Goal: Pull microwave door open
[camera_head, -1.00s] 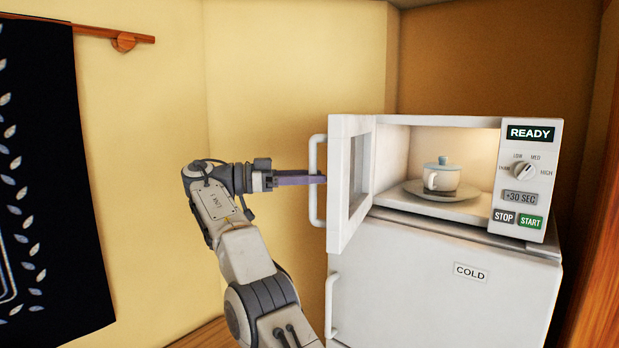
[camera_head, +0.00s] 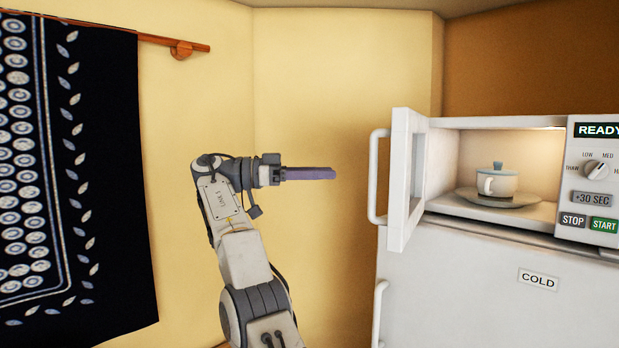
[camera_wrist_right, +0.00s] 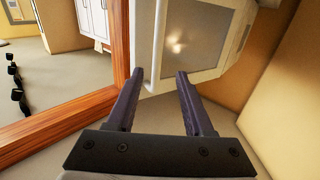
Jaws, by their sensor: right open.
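The white microwave (camera_head: 590,180) stands on a white fridge, with its door (camera_head: 405,180) swung wide open toward the left. The door's handle (camera_head: 377,176) is on the door's left side. Inside the lit cavity a lidded cup (camera_head: 497,181) sits on a plate (camera_head: 498,199). My right gripper (camera_head: 333,173) is left of the handle, apart from it and empty. In the right wrist view its two fingers (camera_wrist_right: 156,78) are spread, with the door and its handle (camera_wrist_right: 157,45) beyond the tips. My left gripper is not in view.
The fridge (camera_head: 490,290) marked COLD has its own handle (camera_head: 380,312) at its left edge. A dark patterned cloth (camera_head: 75,170) hangs from a wooden rail (camera_head: 180,46) on the left wall. Free space lies between the gripper and the door.

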